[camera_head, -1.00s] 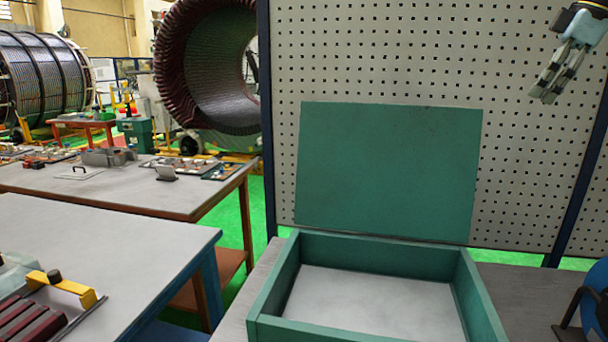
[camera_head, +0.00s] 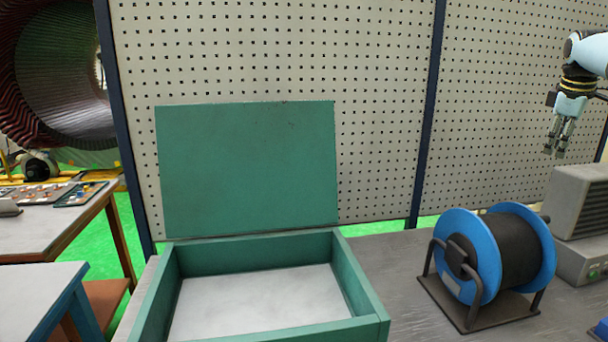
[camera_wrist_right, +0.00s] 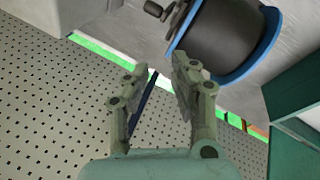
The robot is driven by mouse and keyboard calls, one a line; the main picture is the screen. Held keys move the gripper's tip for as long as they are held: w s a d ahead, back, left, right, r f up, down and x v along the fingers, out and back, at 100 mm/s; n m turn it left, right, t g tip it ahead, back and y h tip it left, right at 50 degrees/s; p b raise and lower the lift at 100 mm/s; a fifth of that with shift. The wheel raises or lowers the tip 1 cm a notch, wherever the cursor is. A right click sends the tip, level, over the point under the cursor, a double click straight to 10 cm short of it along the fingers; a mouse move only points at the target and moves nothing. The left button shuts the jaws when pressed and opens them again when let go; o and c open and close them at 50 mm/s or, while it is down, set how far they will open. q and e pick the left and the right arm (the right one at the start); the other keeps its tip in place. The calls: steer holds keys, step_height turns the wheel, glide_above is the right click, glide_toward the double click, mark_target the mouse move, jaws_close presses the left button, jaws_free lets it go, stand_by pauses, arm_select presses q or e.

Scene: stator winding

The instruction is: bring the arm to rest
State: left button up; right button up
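My right gripper (camera_head: 556,152) hangs at the upper right of the head view, fingers pointing down, in front of the perforated panel and above the bench. In the right wrist view its two fingers (camera_wrist_right: 162,68) stand apart with a gap between them, and nothing is held. My left gripper is not in view.
An open, empty-looking green box (camera_head: 365,300) with its lid raised (camera_head: 248,170) stands on the bench. A blue cable reel (camera_head: 478,250) is to its right, also seen in the wrist view (camera_wrist_right: 262,48). A grey vented unit (camera_head: 575,205) sits at far right, near below the gripper.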

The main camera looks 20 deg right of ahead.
steer(key=s+d+f+m+g+h, duration=0.1)
steer(key=s+d+f+h, duration=0.3)
steer(key=s+f, duration=0.5)
steer(key=s+d+f+g+h, duration=0.1)
steer(key=s+d+f+h, duration=0.1)
steer(key=s+d+f, duration=0.75)
steer(key=s+a+f+n+t, duration=0.1)
steer(key=s+a+f+t, duration=0.1)
steer(key=s+f, duration=0.45)
steer(key=s+a+f+n+t, duration=0.1)
steer(key=s+a+f, duration=0.2)
steer(key=s+f, duration=0.3)
steer(key=s+a+f+m+g+y, duration=0.15)
steer(key=s+a+f, duration=0.25)
steer(key=a+f, duration=0.8)
steer(key=s+a+f+y, duration=0.2)
steer(key=s+a+f, duration=0.2)
steer(key=a+f, duration=0.75)
steer(key=s+a+f+m+y, duration=0.15)
steer(key=a+f, duration=0.25)
steer(key=a, duration=1.4)
steer(key=s+a+f+y, duration=0.1)
steer(key=a+f+y, duration=0.3)
steer(key=a, duration=1.5)
step_height(320, 180, down, 25)
steer(key=s+d+b, duration=0.1)
steer(key=b, duration=2.3)
steer(key=shift+r+h, duration=0.2)
steer(key=shift+h, duration=0.1)
